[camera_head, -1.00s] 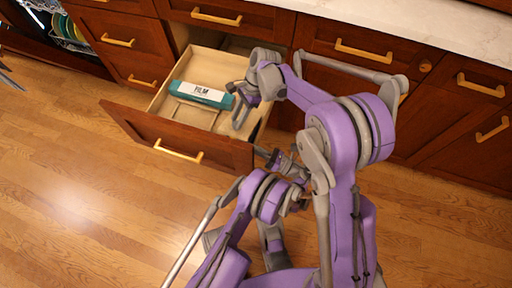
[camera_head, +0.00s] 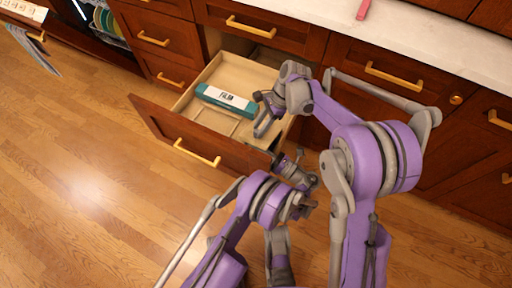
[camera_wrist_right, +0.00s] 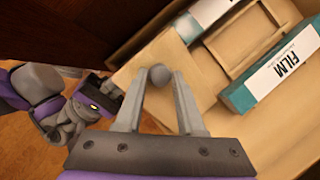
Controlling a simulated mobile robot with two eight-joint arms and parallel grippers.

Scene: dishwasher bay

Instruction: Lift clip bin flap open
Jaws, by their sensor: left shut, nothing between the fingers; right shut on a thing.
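An open drawer (camera_head: 190,148) holds a teal and white FILM box (camera_head: 228,99), also in the right wrist view (camera_wrist_right: 285,70). In that view a light wooden panel (camera_wrist_right: 196,82), apparently the clip bin flap, lies inside the drawer near its front wall. My right gripper (camera_wrist_right: 158,92) is shut on a small grey round knob (camera_wrist_right: 159,75) at the panel. In the head view my right gripper (camera_head: 264,125) reaches into the drawer's right side; the knob is hidden there. I cannot tell how far the panel is raised. My left gripper (camera_head: 301,160) is shut and empty outside the drawer.
Wooden cabinets with brass handles line the wall under a pale counter (camera_head: 420,35). A pink item (camera_head: 363,10) lies on the counter. An open dishwasher rack with plates (camera_head: 105,20) is at the upper left. The wooden floor (camera_head: 90,190) at left is clear.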

